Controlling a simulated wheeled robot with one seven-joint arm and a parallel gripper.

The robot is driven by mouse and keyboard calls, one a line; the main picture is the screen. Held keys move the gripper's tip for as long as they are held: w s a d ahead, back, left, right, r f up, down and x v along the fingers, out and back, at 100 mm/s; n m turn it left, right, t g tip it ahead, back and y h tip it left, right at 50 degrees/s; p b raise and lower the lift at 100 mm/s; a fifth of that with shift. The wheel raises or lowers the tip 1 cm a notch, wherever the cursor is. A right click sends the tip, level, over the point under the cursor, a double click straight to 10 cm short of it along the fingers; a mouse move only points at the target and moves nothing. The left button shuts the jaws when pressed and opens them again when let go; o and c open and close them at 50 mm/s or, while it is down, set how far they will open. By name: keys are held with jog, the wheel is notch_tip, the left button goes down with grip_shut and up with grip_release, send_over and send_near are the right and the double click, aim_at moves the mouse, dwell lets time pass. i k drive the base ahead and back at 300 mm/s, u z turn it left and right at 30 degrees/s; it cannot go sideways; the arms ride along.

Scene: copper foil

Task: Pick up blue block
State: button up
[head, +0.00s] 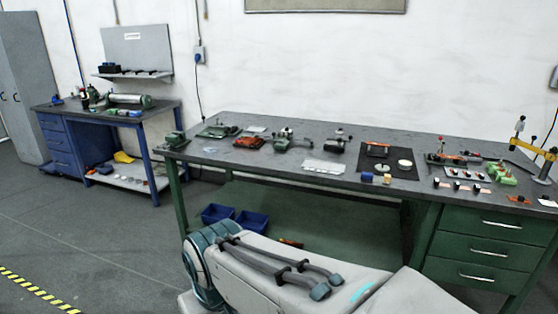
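A small blue block (367,177) sits on the dark top of the long green workbench (230,171), close to its front edge. It is at the front left corner of a black mat (401,169); I cannot tell whether it touches the mat. Part of my arm shows low in the foreground, in front of the bench. My gripper is not in view.
Several tools and vises stand along the bench, and a pale tray (323,167) lies left of the block. Small parts crowd the right end. Blue bins (252,221) sit under the bench. A blue workbench (92,152) stands at the left. The floor between is clear.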

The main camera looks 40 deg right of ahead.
aim_at(365, 176)
jog(key=z, duration=0.35)
jog(key=i, duration=1.8)
jog(key=z, duration=1.45)
jog(key=i, duration=0.75)
jog(key=z, duration=1.45)
jog(key=i, duration=0.65)
jog(key=z, duration=0.35)
